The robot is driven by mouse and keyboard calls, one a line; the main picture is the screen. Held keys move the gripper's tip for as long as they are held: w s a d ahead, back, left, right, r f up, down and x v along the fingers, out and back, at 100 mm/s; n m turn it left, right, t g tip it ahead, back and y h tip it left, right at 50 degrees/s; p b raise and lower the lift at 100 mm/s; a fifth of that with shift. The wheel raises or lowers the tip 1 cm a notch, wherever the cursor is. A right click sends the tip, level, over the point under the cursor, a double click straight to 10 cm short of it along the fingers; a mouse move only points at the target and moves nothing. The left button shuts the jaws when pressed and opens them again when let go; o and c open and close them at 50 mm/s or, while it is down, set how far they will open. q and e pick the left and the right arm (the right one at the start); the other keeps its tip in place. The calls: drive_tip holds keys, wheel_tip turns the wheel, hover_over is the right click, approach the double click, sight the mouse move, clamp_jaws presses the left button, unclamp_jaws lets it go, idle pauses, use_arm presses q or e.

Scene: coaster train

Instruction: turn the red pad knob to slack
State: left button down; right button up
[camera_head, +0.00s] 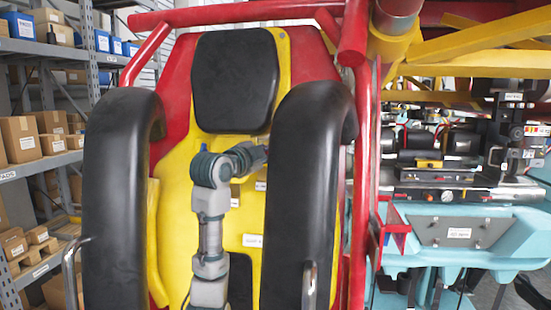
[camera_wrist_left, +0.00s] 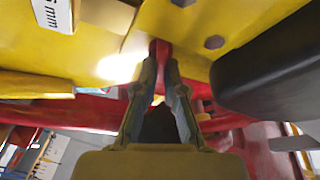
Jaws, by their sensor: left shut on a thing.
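In the left wrist view a small red knob (camera_wrist_left: 160,47) shows between the fingertips of my left gripper (camera_wrist_left: 162,64), in front of a yellow panel (camera_wrist_left: 255,22). The fingers are shut on it. In the head view my left arm rises in front of the yellow seat back and bends right. Its end goes behind the right black padded restraint (camera_head: 312,185), so the fingertips and the knob are hidden there. A white label with "mm" (camera_wrist_left: 50,12) hangs at the upper left of the wrist view; its number is cut off. My right gripper is in neither view.
The black restraints, left (camera_head: 118,190) and right, flank my arm closely. A black headrest (camera_head: 234,80) is above it. Red tube frame (camera_head: 360,180) stands at the right. Shelves with boxes (camera_head: 22,138) are at the far left, teal machinery (camera_head: 470,235) at the right.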

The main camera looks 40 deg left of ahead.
use_arm(q)
drive_tip(key=n, duration=0.1)
drive_tip(key=f+n+y+b, duration=0.1)
drive_tip(key=n, duration=0.1)
drive_tip(key=a+n+y, duration=0.1)
drive_tip(key=n, duration=0.1)
drive_tip(key=shift+f+t+b, duration=0.2)
drive_tip(key=shift+t+b, duration=0.1)
drive_tip(key=shift+t, duration=0.1)
drive_tip(key=n+y, duration=0.1)
drive_tip(key=n, duration=0.2)
drive_tip(key=shift+d+b, duration=0.1)
drive_tip(key=shift+b, duration=0.2)
drive_tip(key=shift+d+n+y, duration=0.1)
drive_tip(key=shift+n+y, duration=0.5)
drive_tip(key=shift+n, duration=0.7)
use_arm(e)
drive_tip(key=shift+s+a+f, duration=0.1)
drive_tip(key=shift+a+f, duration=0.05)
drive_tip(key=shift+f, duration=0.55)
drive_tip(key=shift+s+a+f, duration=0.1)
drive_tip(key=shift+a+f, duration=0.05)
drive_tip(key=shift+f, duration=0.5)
use_arm(q)
drive_tip(key=c, duration=1.3)
unclamp_jaws()
drive_tip(key=shift+d+r, duration=0.15)
drive_tip(key=shift+o, duration=0.2)
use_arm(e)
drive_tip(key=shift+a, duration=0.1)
